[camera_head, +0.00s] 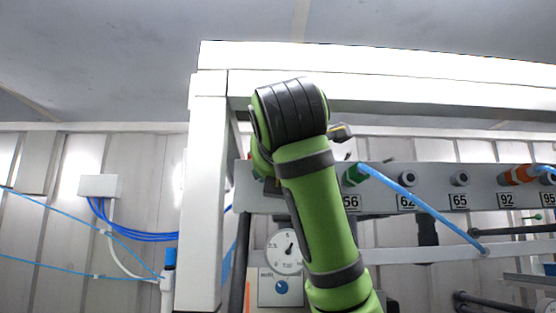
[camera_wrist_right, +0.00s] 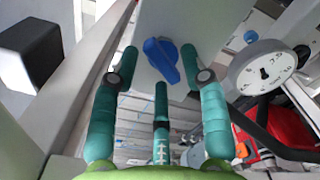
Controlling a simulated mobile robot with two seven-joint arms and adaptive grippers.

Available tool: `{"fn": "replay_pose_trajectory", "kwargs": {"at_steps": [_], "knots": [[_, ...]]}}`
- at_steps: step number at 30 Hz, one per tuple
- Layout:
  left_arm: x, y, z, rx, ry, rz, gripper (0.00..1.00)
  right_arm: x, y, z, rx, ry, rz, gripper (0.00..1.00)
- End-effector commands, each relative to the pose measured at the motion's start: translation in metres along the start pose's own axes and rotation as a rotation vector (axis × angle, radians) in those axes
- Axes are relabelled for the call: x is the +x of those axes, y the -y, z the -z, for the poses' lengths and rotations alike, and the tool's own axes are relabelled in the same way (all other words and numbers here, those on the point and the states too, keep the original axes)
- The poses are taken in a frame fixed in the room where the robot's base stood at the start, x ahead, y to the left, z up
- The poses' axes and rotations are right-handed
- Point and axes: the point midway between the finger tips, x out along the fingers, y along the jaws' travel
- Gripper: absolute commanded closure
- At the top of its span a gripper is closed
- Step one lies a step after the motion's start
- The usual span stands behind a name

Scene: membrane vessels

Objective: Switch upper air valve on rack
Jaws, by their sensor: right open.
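A blue valve handle (camera_wrist_right: 163,58) on a pale panel shows in the right wrist view. My right gripper (camera_wrist_right: 159,50) has teal fingers spread open, with one tip on each side of the handle in the picture. A third finger lies lower in the middle. I see a gap between the handle and both side fingers, and cannot tell how far off it is in depth. In the head view my green arm (camera_head: 318,215) stands before the white rack (camera_head: 208,200) and hides this valve and most of the gripper. My left gripper is not in view.
A round gauge (camera_head: 285,252) sits on the rack beside my arm, with a blue knob (camera_head: 281,287) below it; the gauge also shows in the wrist view (camera_wrist_right: 262,68). A grey rail (camera_head: 480,185) carries numbered ports. A light-blue hose (camera_head: 425,207) crosses right of my arm.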

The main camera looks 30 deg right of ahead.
Motion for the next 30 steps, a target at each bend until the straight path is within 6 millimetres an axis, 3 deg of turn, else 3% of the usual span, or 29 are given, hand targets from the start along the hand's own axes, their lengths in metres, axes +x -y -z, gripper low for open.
{"fn": "replay_pose_trajectory", "kwargs": {"at_steps": [10,11,12,14,30], "knots": [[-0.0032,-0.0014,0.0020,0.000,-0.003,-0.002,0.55,0.0058,0.0000,0.0002,0.000,0.001,-0.002,0.55],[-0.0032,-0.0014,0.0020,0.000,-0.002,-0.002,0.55,0.0058,0.0000,0.0002,0.000,0.001,-0.002,0.63],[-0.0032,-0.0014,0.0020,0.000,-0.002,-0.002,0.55,0.0058,0.0000,0.0002,0.000,0.001,-0.002,0.79],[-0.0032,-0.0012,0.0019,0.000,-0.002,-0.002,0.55,0.0058,-0.0001,0.0003,0.000,0.001,-0.002,1.00],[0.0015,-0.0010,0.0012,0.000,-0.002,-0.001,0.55,0.0059,0.0000,-0.0009,0.091,0.005,-0.004,1.00]]}}
